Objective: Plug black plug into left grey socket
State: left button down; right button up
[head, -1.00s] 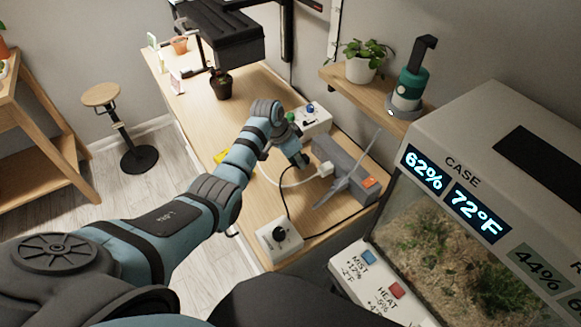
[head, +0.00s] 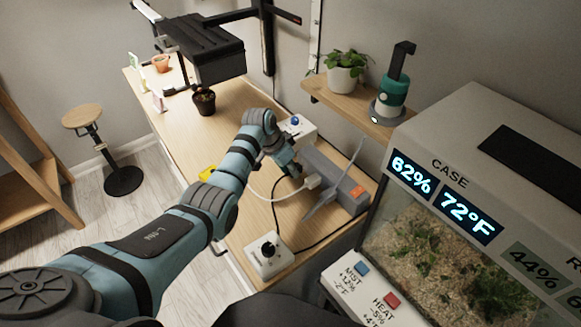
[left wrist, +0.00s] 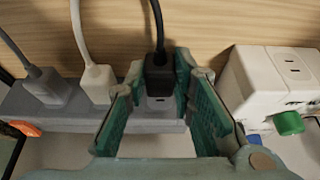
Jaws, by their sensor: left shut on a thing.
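My left gripper (left wrist: 160,90) is shut on the black plug (left wrist: 159,74), which sits between its green-lined fingertips with its black cord rising away. The plug is over the grey power strip (left wrist: 60,115), with a slotted face just below it; I cannot tell whether it is seated. The strip (head: 338,182) also shows in the head view, right of my left gripper (head: 293,171), whose fingers hide the plug there. A white plug (left wrist: 97,84) and a grey plug (left wrist: 46,86) stand in the strip, left of the black plug. My right gripper is not in view.
A white socket box (left wrist: 270,80) with a green knob (left wrist: 289,123) stands close right of the gripper. White and black cords cross the desk (head: 225,120). A white box with a black knob (head: 267,254) stands at the near edge. The terrarium case (head: 480,190) is at right.

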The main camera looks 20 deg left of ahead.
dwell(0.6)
pick_arm(q)
jog(key=shift+p, duration=0.3)
dwell(0.4)
jog(key=shift+w+d+b, duration=0.35)
jog(key=shift+w+b, duration=0.3)
jog(key=shift+b, duration=0.25)
dwell(0.5)
jog(key=c, duration=1.3)
grip_release()
